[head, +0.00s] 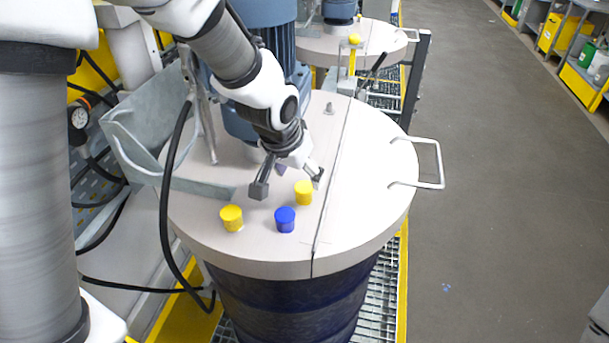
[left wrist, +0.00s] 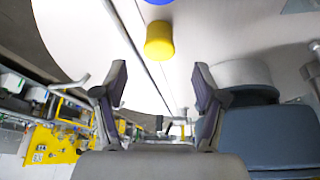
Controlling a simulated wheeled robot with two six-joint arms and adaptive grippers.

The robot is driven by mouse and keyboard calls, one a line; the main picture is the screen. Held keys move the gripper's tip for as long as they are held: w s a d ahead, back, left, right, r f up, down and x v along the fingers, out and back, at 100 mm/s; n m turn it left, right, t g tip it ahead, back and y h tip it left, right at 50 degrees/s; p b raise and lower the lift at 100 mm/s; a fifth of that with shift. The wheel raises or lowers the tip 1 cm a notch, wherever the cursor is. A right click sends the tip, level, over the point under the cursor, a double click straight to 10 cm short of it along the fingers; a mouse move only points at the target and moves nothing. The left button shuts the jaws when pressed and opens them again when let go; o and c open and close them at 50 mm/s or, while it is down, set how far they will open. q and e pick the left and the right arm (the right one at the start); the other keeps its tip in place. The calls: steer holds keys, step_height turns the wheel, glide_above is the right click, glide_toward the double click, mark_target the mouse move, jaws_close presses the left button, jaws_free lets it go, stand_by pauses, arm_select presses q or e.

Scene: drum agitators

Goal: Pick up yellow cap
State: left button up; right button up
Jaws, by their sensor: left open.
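Two yellow caps stand on the pale drum lid. One yellow cap (head: 303,193) is right by my left gripper (head: 289,183); the other yellow cap (head: 231,218) is farther left. A blue cap (left wrist: 158,2) is cut off at the top edge there. My right gripper is not in view.
The drum lid (head: 368,170) has a wire handle (head: 438,165) at right and a grey bracket (head: 150,150) at left. A blue motor housing (head: 240,125) rises behind my gripper. Another drum (head: 385,40) stands behind. The lid's right half is mostly clear.

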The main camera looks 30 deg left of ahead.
mark_target(305, 186)
arm_select(q)
steer(key=shift+d+f, duration=0.3)
steer(key=shift+f, duration=0.35)
steer(key=w+f, duration=0.2)
steer(key=f, duration=0.1)
steer(key=w+f, duration=0.1)
steer(key=shift+a+f, duration=0.2)
steer(key=shift+a, duration=0.15)
steer(key=shift+s+d+r, duration=0.2)
steer(key=shift+s+r, duration=0.1)
steer(key=shift+s, duration=0.25)
steer(key=c, duration=0.9)
steer(key=shift+w+f, duration=0.15)
steer(key=shift+w, duration=0.05)
step_height(305, 186, up, 4)
steer(key=shift+w+a+f+p, duration=0.1)
steer(key=shift+f+p, duration=0.15)
steer(key=shift+p, duration=0.9)
steer(key=r+b, duration=0.1)
steer(key=r, duration=0.5)
steer(key=shift+s+r+b, duration=0.2)
steer(key=shift+r+b, duration=0.1)
steer(key=shift+b, duration=0.05)
steer(key=shift+w, duration=0.1)
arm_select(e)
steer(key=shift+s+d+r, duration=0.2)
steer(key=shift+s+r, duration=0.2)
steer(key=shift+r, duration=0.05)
